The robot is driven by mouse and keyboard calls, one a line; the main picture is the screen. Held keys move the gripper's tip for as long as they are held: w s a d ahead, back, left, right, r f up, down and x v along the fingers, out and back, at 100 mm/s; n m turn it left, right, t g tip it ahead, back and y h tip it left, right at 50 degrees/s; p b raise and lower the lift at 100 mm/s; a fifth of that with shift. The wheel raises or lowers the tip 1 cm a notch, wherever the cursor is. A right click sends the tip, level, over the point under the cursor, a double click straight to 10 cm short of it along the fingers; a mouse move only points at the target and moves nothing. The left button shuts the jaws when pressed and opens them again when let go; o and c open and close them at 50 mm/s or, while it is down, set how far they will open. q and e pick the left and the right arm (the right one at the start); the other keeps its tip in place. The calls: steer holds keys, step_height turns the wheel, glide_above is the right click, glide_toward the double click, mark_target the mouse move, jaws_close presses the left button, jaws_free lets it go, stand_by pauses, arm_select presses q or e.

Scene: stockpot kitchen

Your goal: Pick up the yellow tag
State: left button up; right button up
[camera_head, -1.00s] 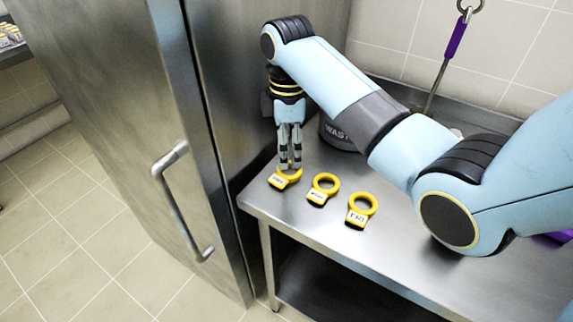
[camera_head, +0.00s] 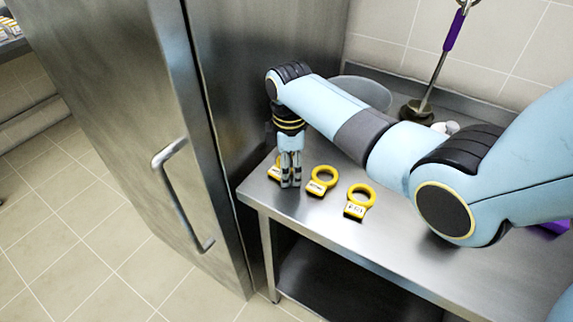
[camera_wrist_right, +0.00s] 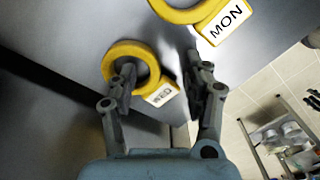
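Three yellow ring tags with white labels lie on the steel table in the head view: a left tag (camera_head: 273,172), a middle tag (camera_head: 321,182) and a right tag (camera_head: 359,201). My right gripper (camera_head: 290,185) points down and partly hides the left tag. In the wrist view a tag labelled WED (camera_wrist_right: 121,48) lies by the fingers, and a MON tag (camera_wrist_right: 222,22) is at the top. The right gripper (camera_wrist_right: 160,70) is open there, one finger overlapping the WED ring and the other to the right of its label. Contact cannot be told. My left gripper is not in view.
The steel table (camera_head: 330,235) has bare room in front of the tags. A tall steel cabinet (camera_head: 110,110) with a bar handle stands close on the left. A grey bin (camera_head: 362,90) and a purple-handled tool (camera_head: 453,30) are behind my arm.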

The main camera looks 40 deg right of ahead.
jaws_close()
steer(key=shift+r, duration=0.1)
